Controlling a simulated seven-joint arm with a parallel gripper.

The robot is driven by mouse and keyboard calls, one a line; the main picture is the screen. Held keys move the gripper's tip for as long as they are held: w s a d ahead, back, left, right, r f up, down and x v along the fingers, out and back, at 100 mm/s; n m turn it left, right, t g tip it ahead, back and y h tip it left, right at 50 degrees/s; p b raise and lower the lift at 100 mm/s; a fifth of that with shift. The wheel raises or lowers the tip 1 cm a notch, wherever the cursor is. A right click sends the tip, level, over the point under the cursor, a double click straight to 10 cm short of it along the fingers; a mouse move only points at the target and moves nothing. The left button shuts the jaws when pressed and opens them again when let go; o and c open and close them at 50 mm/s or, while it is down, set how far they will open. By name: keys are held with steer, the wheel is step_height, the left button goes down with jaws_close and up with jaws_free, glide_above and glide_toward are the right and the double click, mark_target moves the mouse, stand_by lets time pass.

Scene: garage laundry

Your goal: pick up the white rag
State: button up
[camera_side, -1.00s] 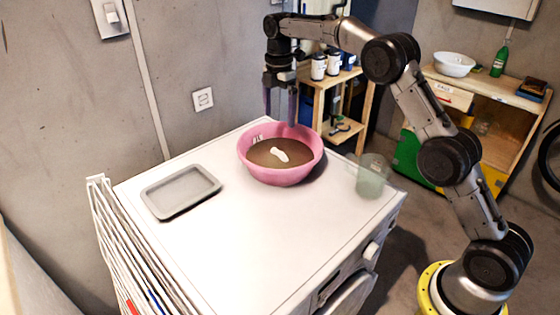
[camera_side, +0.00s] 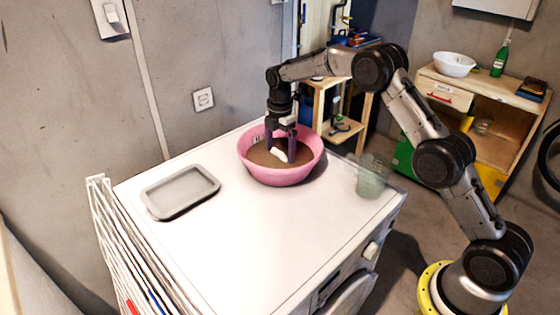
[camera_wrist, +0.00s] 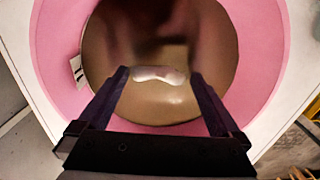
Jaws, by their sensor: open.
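The white rag (camera_side: 279,154) is a small pale strip in the brown contents of the pink basin (camera_side: 283,177). The basin stands on the white machine top. My gripper (camera_side: 280,156) points down into the basin with its fingers apart, one on each side of the rag. In the wrist view the rag (camera_wrist: 160,75) lies across the gap between the two dark fingertips (camera_wrist: 158,73). I cannot tell whether the fingers touch it. The pink basin wall (camera_wrist: 57,50) surrounds the fingers there.
A grey tray (camera_side: 180,191) lies left of the basin on the machine top (camera_side: 235,235). A translucent green cup (camera_side: 372,176) stands to the right, near the edge. A white drying rack (camera_side: 120,250) is at the left side. The front of the top is clear.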

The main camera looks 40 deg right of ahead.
steer(key=c, duration=1.2)
steer(key=shift+c, duration=0.2)
steer(key=shift+r, duration=0.1)
